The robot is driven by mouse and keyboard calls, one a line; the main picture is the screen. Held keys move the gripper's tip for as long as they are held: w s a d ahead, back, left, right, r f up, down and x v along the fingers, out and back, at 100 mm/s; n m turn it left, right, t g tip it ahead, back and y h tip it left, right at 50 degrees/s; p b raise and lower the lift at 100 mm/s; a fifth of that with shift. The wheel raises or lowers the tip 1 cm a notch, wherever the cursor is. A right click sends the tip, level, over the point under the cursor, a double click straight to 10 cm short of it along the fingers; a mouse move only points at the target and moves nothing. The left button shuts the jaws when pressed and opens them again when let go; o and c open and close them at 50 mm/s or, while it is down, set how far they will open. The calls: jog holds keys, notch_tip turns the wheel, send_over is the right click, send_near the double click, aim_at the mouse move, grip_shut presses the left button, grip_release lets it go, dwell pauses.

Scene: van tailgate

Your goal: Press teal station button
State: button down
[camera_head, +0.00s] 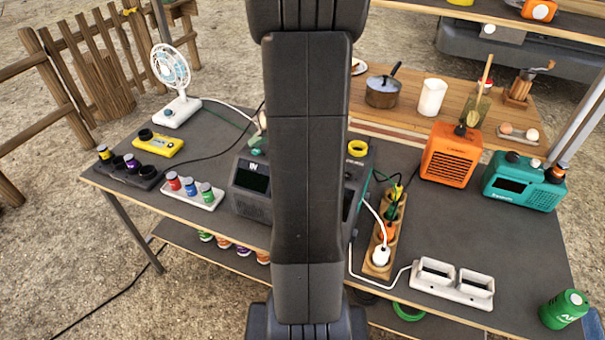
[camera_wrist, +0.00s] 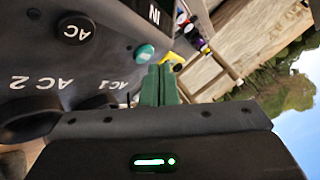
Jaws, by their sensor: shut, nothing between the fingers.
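The dark grey power station (camera_head: 250,205) stands on the table, with its middle hidden behind my arm in the head view. Its panel (camera_wrist: 35,60) fills the left of the wrist view, with white "AC", "AC 1", "AC 2" and "IN" labels. The round teal button (camera_wrist: 145,53) shows on this panel, near its right edge. My gripper (camera_wrist: 159,70) has its green fingers shut and empty, with the tips just below and right of the button in the wrist view. I cannot tell whether they touch it.
A black round "AC" button (camera_wrist: 76,27) is on the same panel. A wooden power strip (camera_head: 382,245) with plugs and cables lies right of the station. Colored jars (camera_head: 190,190) in a white rack and a fan (camera_head: 175,85) stand left.

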aim_at(260, 152)
jog(key=shift+f, duration=0.15)
jog(key=shift+f+b, duration=0.35)
jog(key=shift+b, duration=0.45)
jog(key=shift+f, duration=0.15)
dwell(0.4)
jog(key=shift+r, duration=0.65)
jog(key=shift+r, duration=0.1)
notch_tip(260, 152, up, 6)
jog(key=p, duration=0.3)
dwell(0.3)
dwell(1.2)
